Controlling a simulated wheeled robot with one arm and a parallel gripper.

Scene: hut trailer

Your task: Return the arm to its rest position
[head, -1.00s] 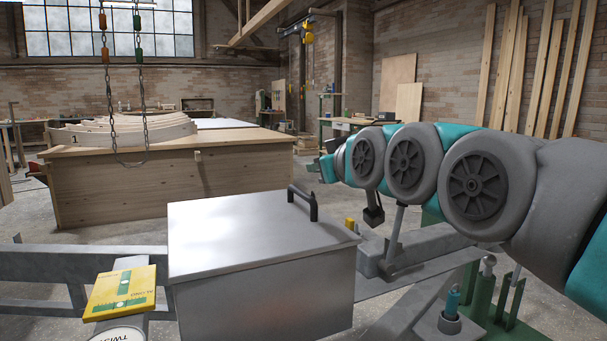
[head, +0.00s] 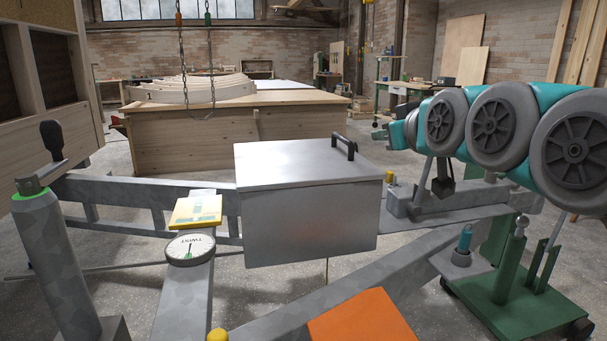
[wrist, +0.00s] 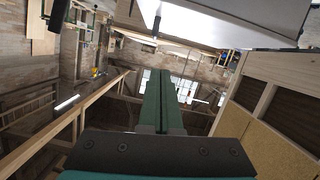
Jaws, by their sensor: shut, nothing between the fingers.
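My arm, teal and grey with large round joints, stretches from the right edge towards the middle in the head view. It is above the galvanized metal frame (head: 130,190), right of the silver box (head: 305,220). My gripper (head: 378,133) is at its far left end, small and partly hidden by the arm. In the wrist view its two green fingers (wrist: 162,78) lie side by side with only a thin line between them. They are shut and hold nothing.
A grey post with a black handle (head: 52,142) stands at the left. A yellow card (head: 196,211) and a round dial (head: 190,249) are left of the box. An orange panel (head: 362,318) is at the bottom. A wooden bench (head: 190,145) stands behind.

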